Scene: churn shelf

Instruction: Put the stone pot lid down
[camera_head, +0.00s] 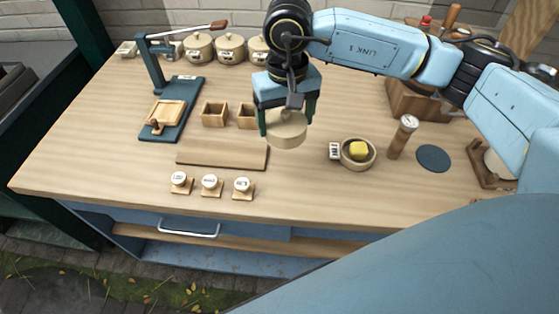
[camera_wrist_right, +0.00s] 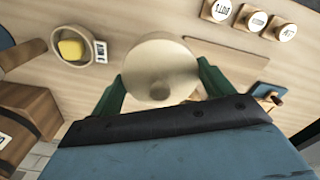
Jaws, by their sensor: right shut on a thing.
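The stone pot lid (camera_head: 287,134) is a round, pale beige disc. My right gripper (camera_head: 287,117) is shut on it and holds it above the table, just right of the wooden board's far corner. Lidded stone pots (camera_head: 230,48) stand in a row at the back of the table. The pot nearest my arm is partly hidden. My left gripper does not show.
A wooden board (camera_head: 222,154) lies below left of the lid. Small wooden boxes (camera_head: 214,114) stand behind it, and labelled stamps (camera_head: 211,185) in front. A bowl with a yellow block (camera_head: 372,163) stands to the right. The table's front right (camera_head: 310,200) is clear.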

